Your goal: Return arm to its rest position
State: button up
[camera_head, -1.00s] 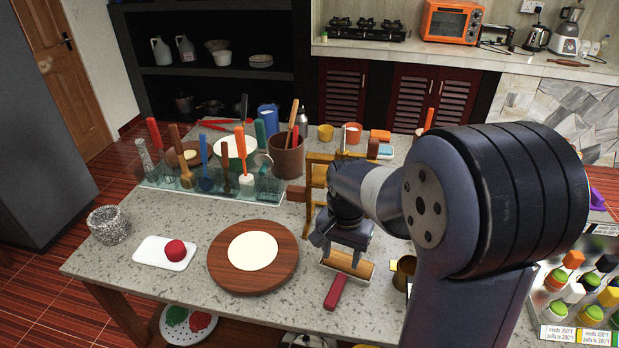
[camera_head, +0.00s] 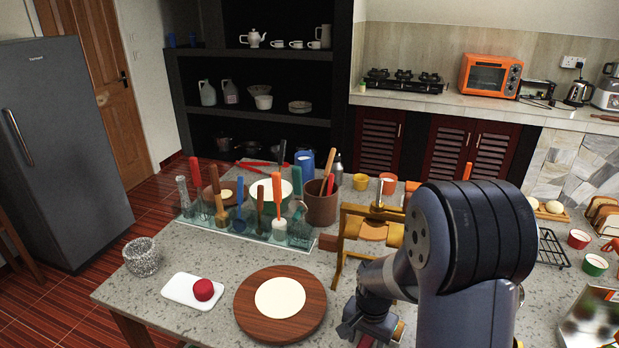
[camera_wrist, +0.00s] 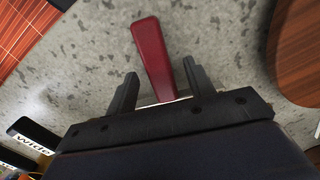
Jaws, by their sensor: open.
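My arm (camera_head: 452,235) reaches down at the lower right of the head view. My gripper (camera_head: 362,325) hangs over the counter's front part, right of the round wooden board. In the wrist view my gripper (camera_wrist: 160,82) is open, its two fingers apart. The red handle (camera_wrist: 153,55) of the rolling pin shows between and beyond the fingers. I cannot tell how far below them it lies. The rest of the pin is hidden behind the gripper. In the head view the pin is mostly covered by my arm.
The stone counter (camera_head: 185,260) holds a wooden board (camera_head: 247,316) with a pale dough disc (camera_head: 280,298), a white tray (camera_head: 180,290) with a red ball (camera_head: 203,290), a mesh cup (camera_head: 141,258), a utensil rack (camera_head: 245,233) and a yellow wooden frame (camera_head: 345,235) close behind my gripper.

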jog(key=shift+r+p, duration=0.3)
jog(key=shift+f, duration=0.15)
